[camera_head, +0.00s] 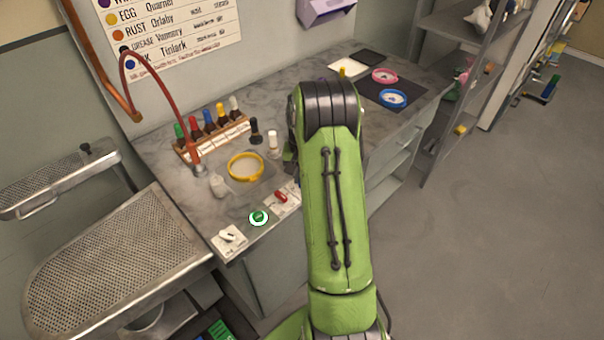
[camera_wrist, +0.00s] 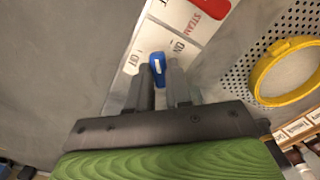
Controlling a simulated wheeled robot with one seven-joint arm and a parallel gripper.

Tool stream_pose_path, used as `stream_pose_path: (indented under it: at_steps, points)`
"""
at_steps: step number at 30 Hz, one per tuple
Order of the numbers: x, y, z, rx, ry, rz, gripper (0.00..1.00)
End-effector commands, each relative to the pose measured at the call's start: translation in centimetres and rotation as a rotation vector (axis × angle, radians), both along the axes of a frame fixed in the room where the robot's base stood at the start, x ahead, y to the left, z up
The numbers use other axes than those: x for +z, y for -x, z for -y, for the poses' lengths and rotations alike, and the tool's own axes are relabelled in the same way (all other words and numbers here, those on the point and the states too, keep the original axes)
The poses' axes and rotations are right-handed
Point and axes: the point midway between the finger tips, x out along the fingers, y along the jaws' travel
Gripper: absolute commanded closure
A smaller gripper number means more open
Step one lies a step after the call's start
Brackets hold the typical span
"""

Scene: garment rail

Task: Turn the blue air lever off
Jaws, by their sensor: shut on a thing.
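The blue air lever (camera_wrist: 158,65) shows in the wrist view on a white plate (camera_wrist: 152,40), between the printed words OFF on the left and ON on the right. My gripper (camera_wrist: 161,78) is shut on the blue lever, with one dark finger on each side of it. The fingers hide the lower part of the lever, and I cannot tell its exact setting. In the head view my green arm hides the gripper and the blue lever.
A red lever (camera_head: 281,196) on the plate marked STEAM (camera_wrist: 205,22) sits beside the blue one. A green button (camera_head: 258,217), a white lever (camera_head: 227,236), a yellow hoop (camera_head: 245,166) and a bottle rack (camera_head: 212,137) are on the grey counter (camera_head: 170,150).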

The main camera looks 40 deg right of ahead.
Motion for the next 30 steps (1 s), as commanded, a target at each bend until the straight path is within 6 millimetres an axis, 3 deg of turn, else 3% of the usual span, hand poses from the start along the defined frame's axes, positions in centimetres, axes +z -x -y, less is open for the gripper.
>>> stream_pose_path:
  at_steps: [18,30]
  points:
    - [0.08,-0.08,0.0,0.576,0.002,0.002,1.0]
    - [0.08,-0.09,0.01,0.827,0.003,0.003,1.0]
